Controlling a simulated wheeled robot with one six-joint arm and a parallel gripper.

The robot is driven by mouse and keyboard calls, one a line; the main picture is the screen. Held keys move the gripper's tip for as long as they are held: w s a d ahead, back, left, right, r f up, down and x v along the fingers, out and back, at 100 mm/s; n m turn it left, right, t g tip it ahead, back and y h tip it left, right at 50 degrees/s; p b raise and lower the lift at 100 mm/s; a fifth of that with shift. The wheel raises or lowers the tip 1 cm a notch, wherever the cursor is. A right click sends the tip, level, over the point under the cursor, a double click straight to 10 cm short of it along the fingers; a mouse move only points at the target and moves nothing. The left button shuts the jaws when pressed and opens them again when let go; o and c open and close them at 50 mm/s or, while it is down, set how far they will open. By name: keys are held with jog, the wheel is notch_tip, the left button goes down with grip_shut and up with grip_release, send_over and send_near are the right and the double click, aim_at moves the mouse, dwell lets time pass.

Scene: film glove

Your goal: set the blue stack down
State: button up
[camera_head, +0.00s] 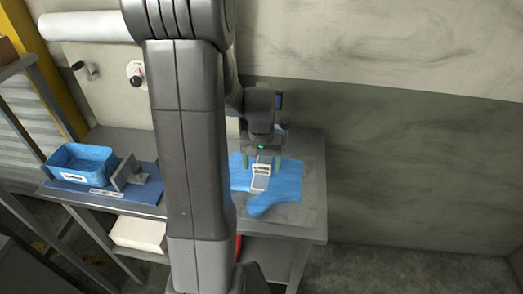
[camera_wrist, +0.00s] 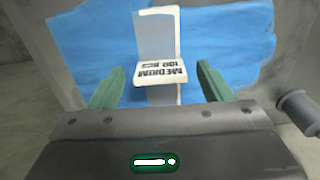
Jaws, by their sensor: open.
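The blue stack (camera_head: 281,193), flat and glove-shaped, lies on the right part of the grey bench (camera_head: 312,190). It fills much of the wrist view (camera_wrist: 235,40). A pale band with an upright tab (camera_wrist: 161,73) printed "MEDIUM 100 PCS" crosses its middle; the tab also shows in the head view (camera_head: 261,170). My gripper (camera_head: 262,163) is over the stack, pointing down. In the wrist view its green fingers (camera_wrist: 160,72) are apart, one on each side of the tab, with gaps showing. Whether the fingertips touch the stack cannot be told.
A blue bin (camera_head: 82,160) and a grey holder (camera_head: 128,173) stand on a blue mat (camera_head: 140,192) at the bench's left. A white box (camera_head: 138,234) sits on the lower shelf. A wall is close behind the bench. My arm hides the bench's middle.

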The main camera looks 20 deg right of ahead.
notch_tip(320, 180, up, 13)
dwell(0.4)
